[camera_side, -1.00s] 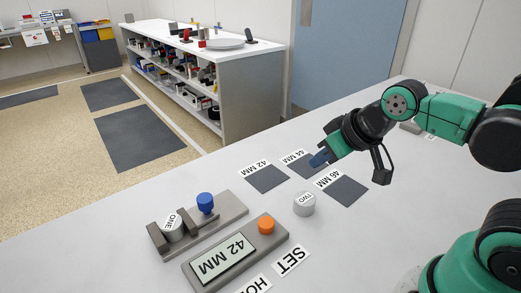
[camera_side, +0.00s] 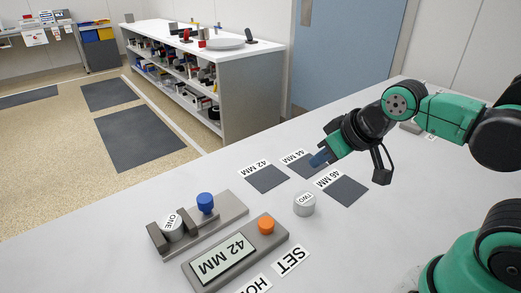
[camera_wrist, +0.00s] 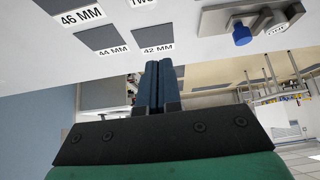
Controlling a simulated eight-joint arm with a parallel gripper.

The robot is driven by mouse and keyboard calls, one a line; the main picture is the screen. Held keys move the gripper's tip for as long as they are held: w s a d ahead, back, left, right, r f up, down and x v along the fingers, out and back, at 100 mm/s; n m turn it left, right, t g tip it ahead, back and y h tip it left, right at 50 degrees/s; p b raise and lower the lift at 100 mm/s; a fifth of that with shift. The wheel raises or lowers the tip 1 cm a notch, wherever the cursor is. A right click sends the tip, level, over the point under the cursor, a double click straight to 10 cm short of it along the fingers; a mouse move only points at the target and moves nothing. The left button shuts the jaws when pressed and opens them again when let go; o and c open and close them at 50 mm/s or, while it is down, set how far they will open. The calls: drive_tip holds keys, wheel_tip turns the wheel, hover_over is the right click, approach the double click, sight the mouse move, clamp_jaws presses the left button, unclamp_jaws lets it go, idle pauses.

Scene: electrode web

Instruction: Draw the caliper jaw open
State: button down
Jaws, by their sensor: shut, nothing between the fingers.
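The caliper (camera_side: 215,226) is a grey base on the white table, with two dark upright jaws and a blue knob (camera_side: 205,203) on the sliding part. A grey cylinder labelled ONE (camera_side: 173,227) sits between the jaws. The caliper also shows at the top right of the wrist view, with its blue knob (camera_wrist: 242,34). A display unit (camera_side: 235,255) in front of it reads 42 MM and has an orange button (camera_side: 266,224). My gripper (camera_side: 320,158) is shut and empty, above the pads and away from the caliper. Its blue fingers (camera_wrist: 158,82) are together in the wrist view.
A grey cylinder labelled TWO (camera_side: 304,203) stands alone on the table. Dark pads labelled 42 MM (camera_side: 267,179), 44 MM (camera_side: 308,171) and 46 MM (camera_side: 345,190) lie behind it. SET (camera_side: 291,260) and a partly cut-off label lie near the front. Table between TWO and the caliper is clear.

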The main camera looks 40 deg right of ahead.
drive_tip(key=c, duration=0.9)
unclamp_jaws()
drive_tip(key=shift+w+a+r, duration=0.15)
drive_tip(key=shift+w, duration=0.05)
drive_tip(key=o, duration=0.5)
drive_tip(key=shift+w+a+r+g, duration=0.3)
drive_tip(key=shift+w+a+r, duration=0.1)
drive_tip(key=shift+w, duration=0.15)
drive_tip(key=shift+w+a+r+g, duration=0.3)
drive_tip(key=shift+w+a+r, duration=0.05)
drive_tip(key=shift+w, duration=0.2)
drive_tip(key=m+g, duration=0.3)
drive_tip(key=g, duration=0.3)
hover_over(205, 198)
drive_tip(key=f, duration=0.5)
drive_tip(key=shift+d, duration=0.2)
drive_tip(key=shift+a+f, duration=0.25)
drive_tip(key=shift+f, duration=2.85)
